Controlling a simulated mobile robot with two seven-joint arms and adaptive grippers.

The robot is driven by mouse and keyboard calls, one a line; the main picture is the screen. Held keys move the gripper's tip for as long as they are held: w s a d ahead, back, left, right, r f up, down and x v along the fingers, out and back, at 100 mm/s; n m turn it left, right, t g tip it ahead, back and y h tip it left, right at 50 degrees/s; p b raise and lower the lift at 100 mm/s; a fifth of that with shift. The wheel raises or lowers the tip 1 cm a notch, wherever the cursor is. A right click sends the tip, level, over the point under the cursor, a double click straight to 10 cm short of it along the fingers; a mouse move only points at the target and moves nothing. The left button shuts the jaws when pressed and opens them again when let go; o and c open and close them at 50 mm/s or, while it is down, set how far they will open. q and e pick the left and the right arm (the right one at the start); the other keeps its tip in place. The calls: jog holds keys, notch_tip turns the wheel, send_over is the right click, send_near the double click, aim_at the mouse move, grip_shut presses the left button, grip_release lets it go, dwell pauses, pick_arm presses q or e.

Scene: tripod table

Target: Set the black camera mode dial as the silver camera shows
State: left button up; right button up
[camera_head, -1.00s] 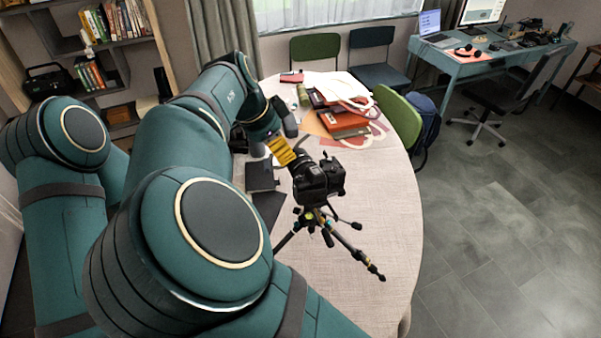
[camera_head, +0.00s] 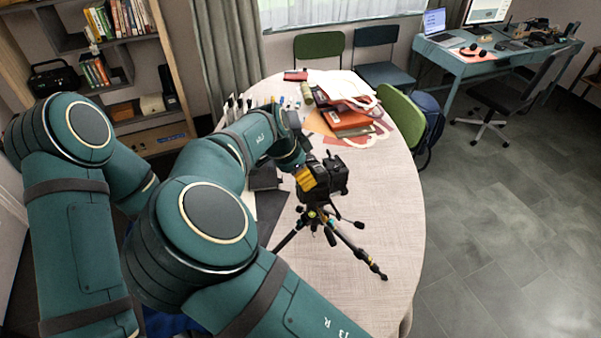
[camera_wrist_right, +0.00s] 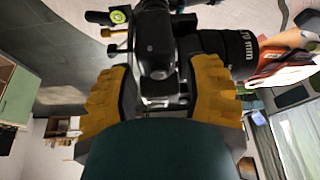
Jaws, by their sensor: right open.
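The black camera (camera_head: 337,178) is mounted on a tripod (camera_head: 347,243) standing on the table. My right gripper (camera_head: 306,179), with yellow fingertips, is at the left side of the camera in the head view. In the right wrist view the gripper (camera_wrist_right: 158,88) is open, one yellow finger on each side of a dark part of the camera (camera_wrist_right: 155,45). Whether the fingers touch it is unclear. The lens (camera_wrist_right: 228,48) points to the right there. The mode dial and its setting cannot be made out. I cannot make out a silver camera. My left gripper is out of view.
The round table (camera_head: 365,210) has clear surface right of and in front of the tripod. A green chair (camera_head: 400,118) stands at the table's right edge.

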jog(key=shift+o, duration=0.2)
grip_shut()
jog(key=shift+s, duration=0.1)
dwell(0.7)
jog(key=shift+d+n, duration=0.1)
jog(key=shift+n, duration=0.2)
dwell(0.9)
jog(key=shift+c, duration=0.2)
grip_release()
